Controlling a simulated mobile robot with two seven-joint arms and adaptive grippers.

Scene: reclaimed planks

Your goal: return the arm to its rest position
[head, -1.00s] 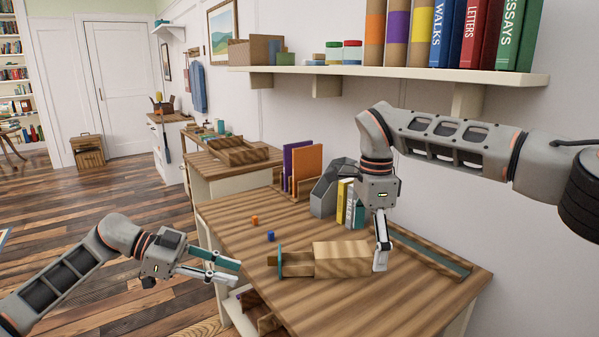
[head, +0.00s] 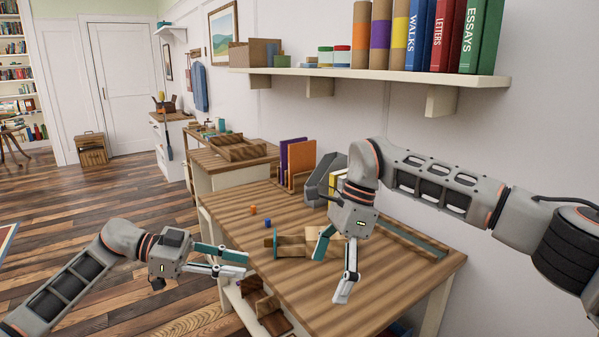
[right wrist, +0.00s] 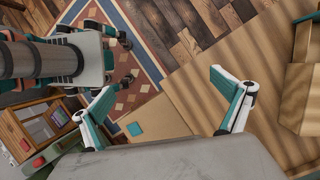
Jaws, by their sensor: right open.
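My right gripper (head: 329,279) is open and empty above the front part of the wooden desk (head: 385,285), angled downward. Its two fingers are also spread with nothing between them in the right wrist view (right wrist: 162,84). In the head view it partly covers a wooden box (head: 291,241) with a teal end piece (head: 275,242). My left gripper (head: 246,265) is beside the desk's left edge, its fingers apart and empty.
An orange cube (head: 253,209) and a blue cube (head: 267,223) lie on the desk. Upright orange (head: 301,163) and purple boards and a grey file holder (head: 322,180) stand at the back. A wall shelf (head: 380,74) hangs above. Floor is clear at left.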

